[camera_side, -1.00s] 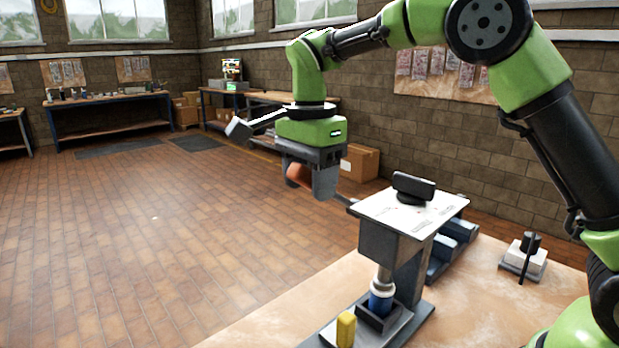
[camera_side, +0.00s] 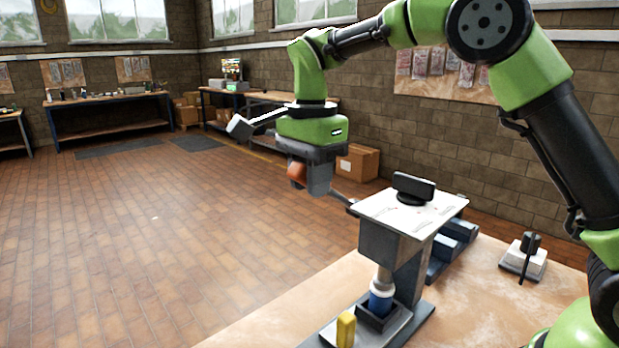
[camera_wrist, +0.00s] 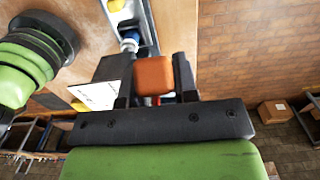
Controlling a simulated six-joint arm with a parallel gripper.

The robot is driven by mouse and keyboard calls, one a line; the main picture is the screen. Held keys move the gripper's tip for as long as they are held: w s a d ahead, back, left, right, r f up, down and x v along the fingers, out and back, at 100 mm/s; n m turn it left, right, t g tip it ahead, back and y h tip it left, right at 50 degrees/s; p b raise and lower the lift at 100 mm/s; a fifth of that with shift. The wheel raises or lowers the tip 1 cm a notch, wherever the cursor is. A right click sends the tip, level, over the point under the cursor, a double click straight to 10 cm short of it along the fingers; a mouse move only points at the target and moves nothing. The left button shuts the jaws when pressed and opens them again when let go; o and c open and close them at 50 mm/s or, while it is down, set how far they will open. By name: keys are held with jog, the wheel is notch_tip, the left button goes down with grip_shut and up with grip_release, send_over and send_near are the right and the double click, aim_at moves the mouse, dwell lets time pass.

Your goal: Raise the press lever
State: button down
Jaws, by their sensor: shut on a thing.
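The press (camera_side: 412,265) stands on the bench with a white plate (camera_side: 408,211) on top. Its lever (camera_side: 342,197) comes out on the left side as a dark rod and slopes up to an orange knob (camera_side: 297,172). My gripper (camera_side: 309,179) points down and is shut on the knob; a grey finger hides part of it. In the wrist view the orange knob (camera_wrist: 153,75) sits between the two dark fingers of my gripper (camera_wrist: 154,88). Below the press ram, a blue and white part (camera_side: 381,299) sits in a dark holder.
A yellow block (camera_side: 346,329) stands at the front of the press base. The air left of the press, over the brick floor, is clear.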

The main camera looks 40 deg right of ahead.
jog(key=shift+d+r, duration=0.1)
jog(key=shift+r, duration=0.05)
jog(key=shift+d+r+y, duration=0.4)
jog(key=shift+y, duration=0.1)
jog(key=d+r+y, duration=0.4)
jog(key=d+y, duration=0.7)
jog(key=d, duration=0.1)
jog(key=shift+d, duration=0.35)
jog(key=c, duration=0.9)
grip_release()
jog(key=shift+a, duration=0.1)
